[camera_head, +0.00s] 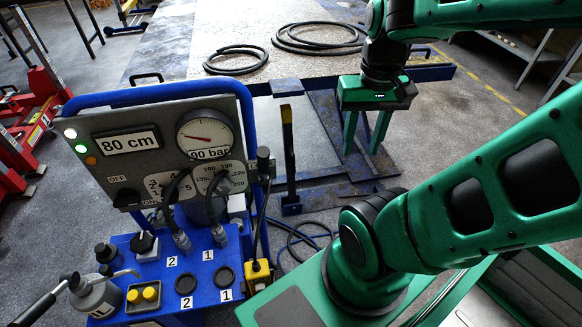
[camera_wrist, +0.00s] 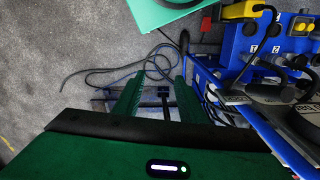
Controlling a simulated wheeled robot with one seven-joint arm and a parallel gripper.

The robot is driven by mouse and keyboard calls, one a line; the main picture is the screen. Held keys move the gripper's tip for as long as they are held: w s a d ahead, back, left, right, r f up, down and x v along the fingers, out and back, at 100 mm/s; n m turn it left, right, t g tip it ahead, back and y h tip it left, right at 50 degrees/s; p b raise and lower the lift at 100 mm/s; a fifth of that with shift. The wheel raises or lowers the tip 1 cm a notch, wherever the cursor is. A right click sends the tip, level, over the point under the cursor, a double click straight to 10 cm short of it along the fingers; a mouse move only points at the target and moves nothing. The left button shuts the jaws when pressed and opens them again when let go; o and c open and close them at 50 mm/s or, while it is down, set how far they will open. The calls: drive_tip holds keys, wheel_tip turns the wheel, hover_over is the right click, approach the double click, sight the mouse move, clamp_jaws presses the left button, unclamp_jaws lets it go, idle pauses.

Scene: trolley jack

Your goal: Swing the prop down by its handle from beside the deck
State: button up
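The prop (camera_head: 290,158) looks to be the dark bar standing upright beside the deck, with a worn yellow end at the top and a blue foot on the floor. The deck (camera_head: 185,48) is the large speckled platform with blue edges at the back. My gripper (camera_head: 363,152) points down near the deck's front edge, to the right of the bar and apart from it in the picture. Its two green fingers are spread with nothing visible between them. In the wrist view my gripper (camera_wrist: 161,92) is also open; dark bars lie beyond the fingers, too dim to identify.
A blue control console (camera_head: 150,150) with gauge and display stands at front left. Hoses (camera_head: 315,38) lie coiled on the deck, and more cables (camera_head: 300,238) lie on the floor by the console. A red frame (camera_head: 45,85) stands at far left.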

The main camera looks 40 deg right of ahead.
drive_tip(key=w+d+f, duration=0.2)
drive_tip(key=w+d, duration=0.1)
drive_tip(key=w, duration=0.4)
drive_tip(key=w+d+f, duration=0.1)
drive_tip(key=w+d, duration=0.1)
drive_tip(key=w, duration=0.5)
drive_tip(key=n+h, duration=0.1)
drive_tip(key=n, duration=0.2)
hover_over(292, 155)
drive_tip(key=s, duration=0.5)
wheel_tip(292, 155, down, 24)
drive_tip(key=shift+n, duration=0.6)
drive_tip(key=w+f, duration=0.1)
drive_tip(key=f, duration=0.4)
drive_tip(key=w+f, duration=0.2)
drive_tip(key=f, duration=0.4)
drive_tip(key=w+f, duration=0.2)
drive_tip(key=f, duration=0.4)
drive_tip(key=shift+f, duration=0.25)
drive_tip(key=shift+d+f, duration=0.2)
drive_tip(key=shift+f, duration=3.55)
drive_tip(key=shift+c, duration=0.2)
clamp_jaws()
